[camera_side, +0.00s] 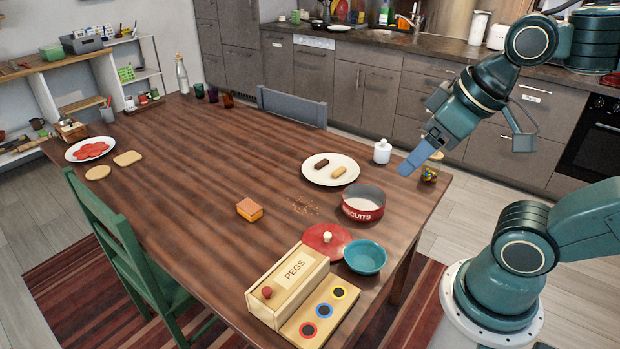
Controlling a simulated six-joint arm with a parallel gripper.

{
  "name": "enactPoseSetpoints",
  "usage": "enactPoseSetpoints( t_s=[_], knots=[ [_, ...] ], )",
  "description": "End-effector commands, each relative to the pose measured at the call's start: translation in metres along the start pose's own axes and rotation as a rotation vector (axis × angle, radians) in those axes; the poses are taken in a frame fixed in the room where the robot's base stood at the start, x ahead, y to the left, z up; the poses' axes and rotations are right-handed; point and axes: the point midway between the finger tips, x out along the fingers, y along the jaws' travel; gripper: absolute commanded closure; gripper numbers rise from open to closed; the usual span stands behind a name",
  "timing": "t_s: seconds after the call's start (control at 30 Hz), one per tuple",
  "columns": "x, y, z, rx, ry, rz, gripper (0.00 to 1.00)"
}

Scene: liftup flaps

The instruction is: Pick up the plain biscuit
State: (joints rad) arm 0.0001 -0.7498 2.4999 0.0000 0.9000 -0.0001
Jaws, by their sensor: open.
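The plain biscuit (339,171) is a small tan bar lying on a white plate (331,182) on the wooden table. A dark brown biscuit (321,164) lies beside it on the left, apart from it. My gripper (408,168) is to the right of the plate, above the table's right end, with blue fingers angled down and left. It is open, and I see nothing held in it. A red tin marked BISCUITS (363,205) stands open in front of the plate.
A white jar (382,151) stands between the plate and my gripper. Crumbs (303,206), a red lid (326,239), a teal bowl (365,257) and a PEGS box (288,285) are nearer the front.

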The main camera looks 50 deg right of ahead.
Motion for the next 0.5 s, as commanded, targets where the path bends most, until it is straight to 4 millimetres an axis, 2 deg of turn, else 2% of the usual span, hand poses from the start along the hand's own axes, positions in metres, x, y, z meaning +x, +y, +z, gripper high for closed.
enactPoseSetpoints(
  t_s=[0.27, 0.5],
  knots=[
    [0.003, 0.004, -0.016, -0.001, -0.009, 0.008, 0.33],
    [0.017, 0.018, -0.056, -0.006, -0.027, 0.022, 0.33]
  ],
)
